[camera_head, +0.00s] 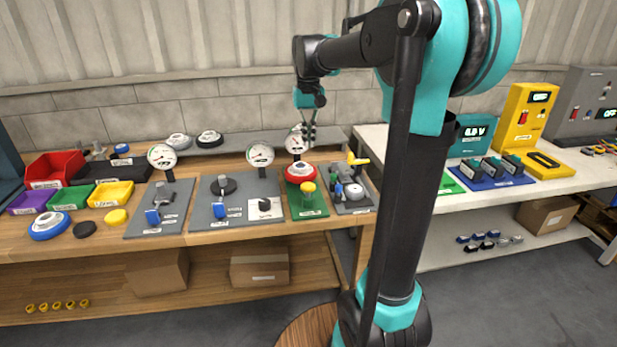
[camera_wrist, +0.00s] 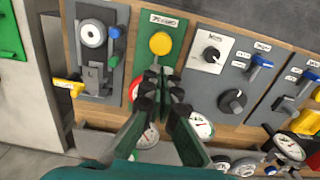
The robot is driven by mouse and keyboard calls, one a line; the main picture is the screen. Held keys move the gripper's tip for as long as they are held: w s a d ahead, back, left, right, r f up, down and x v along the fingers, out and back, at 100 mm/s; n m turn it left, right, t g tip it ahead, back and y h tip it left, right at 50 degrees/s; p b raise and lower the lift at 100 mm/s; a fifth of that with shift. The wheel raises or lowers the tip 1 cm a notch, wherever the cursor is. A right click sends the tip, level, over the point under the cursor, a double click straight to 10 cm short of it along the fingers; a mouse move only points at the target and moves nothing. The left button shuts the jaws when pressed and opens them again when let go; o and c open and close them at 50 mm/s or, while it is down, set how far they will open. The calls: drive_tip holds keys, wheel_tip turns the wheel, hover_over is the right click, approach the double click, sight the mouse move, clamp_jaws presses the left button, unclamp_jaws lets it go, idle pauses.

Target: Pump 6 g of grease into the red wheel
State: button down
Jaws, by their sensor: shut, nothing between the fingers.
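The red wheel (camera_head: 298,178) has a white hub and lies on a green board (camera_head: 312,212) on the wooden bench. In the wrist view only a red edge (camera_wrist: 134,89) shows; my fingers hide most of it. A yellow round knob (camera_head: 308,187) stands on the same board in front of the wheel, and it shows clear of the fingers in the wrist view (camera_wrist: 160,43). A round white gauge (camera_head: 295,143) stands behind the wheel. My gripper (camera_head: 309,146) is shut and empty, pointing down above the wheel, near the gauge. Whether it touches anything is hard to tell.
Grey boards with blue levers and gauges (camera_head: 260,155) stand to the left. A grey fixture with a yellow handle (camera_head: 357,158) stands close on the right. Coloured bins (camera_head: 110,193) are at far left. A white table (camera_head: 480,195) with meters is at right.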

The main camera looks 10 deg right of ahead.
sight(309, 185)
wheel_tip(309, 185, down, 14)
drive_tip(key=shift+r, duration=0.15)
idle(0.3)
drive_tip(key=shift+f, duration=1.4)
drive_tip(key=shift+r, duration=0.1)
wheel_tip(309, 185, up, 14)
idle(0.4)
